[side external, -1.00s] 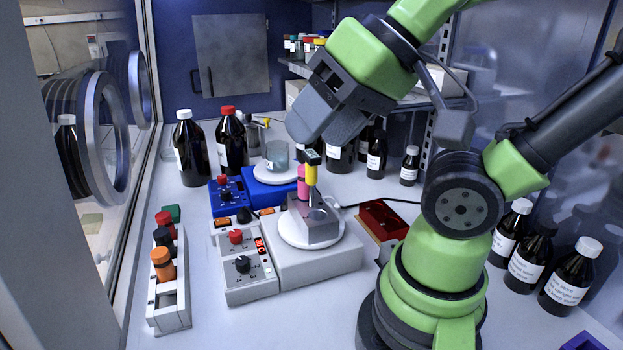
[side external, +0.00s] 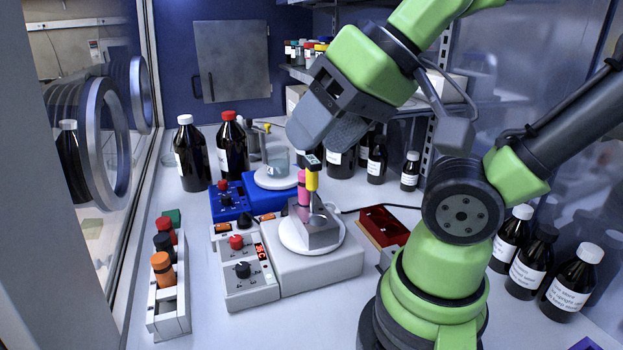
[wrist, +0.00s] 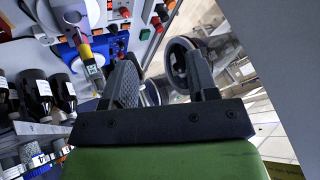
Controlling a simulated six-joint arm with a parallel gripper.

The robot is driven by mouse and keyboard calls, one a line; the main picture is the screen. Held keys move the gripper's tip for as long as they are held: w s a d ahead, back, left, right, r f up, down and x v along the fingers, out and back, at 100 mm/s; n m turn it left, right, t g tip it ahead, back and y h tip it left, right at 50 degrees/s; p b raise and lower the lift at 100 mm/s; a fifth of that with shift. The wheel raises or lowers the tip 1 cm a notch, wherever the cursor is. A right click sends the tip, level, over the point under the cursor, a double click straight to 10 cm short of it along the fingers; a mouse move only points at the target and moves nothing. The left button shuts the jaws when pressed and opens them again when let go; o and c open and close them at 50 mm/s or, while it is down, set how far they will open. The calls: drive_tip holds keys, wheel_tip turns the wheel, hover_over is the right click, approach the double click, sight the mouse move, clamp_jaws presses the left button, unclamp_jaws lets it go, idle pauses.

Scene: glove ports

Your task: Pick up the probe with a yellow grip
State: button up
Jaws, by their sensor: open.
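The probe with a yellow grip (side external: 312,181) stands upright in a grey metal block (side external: 318,233) on the white round plate of a hotplate. My gripper (side external: 322,143) is open and empty, just above and behind the probe's top in the side view. In the wrist view the yellow grip (wrist: 86,52) lies left of my open fingers (wrist: 160,62), outside the gap between them.
Dark bottles (side external: 232,147) stand around the back. A rack of capped vials (side external: 168,300) is at the left and a red box (side external: 383,226) at the right. A shelf (side external: 400,100) is behind my arm.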

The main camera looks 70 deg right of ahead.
drive_tip(key=m+g+h, duration=0.4)
drive_tip(key=m+h, duration=0.1)
approach(312, 160)
drive_tip(key=shift+x, duration=5.2)
clamp_jaws()
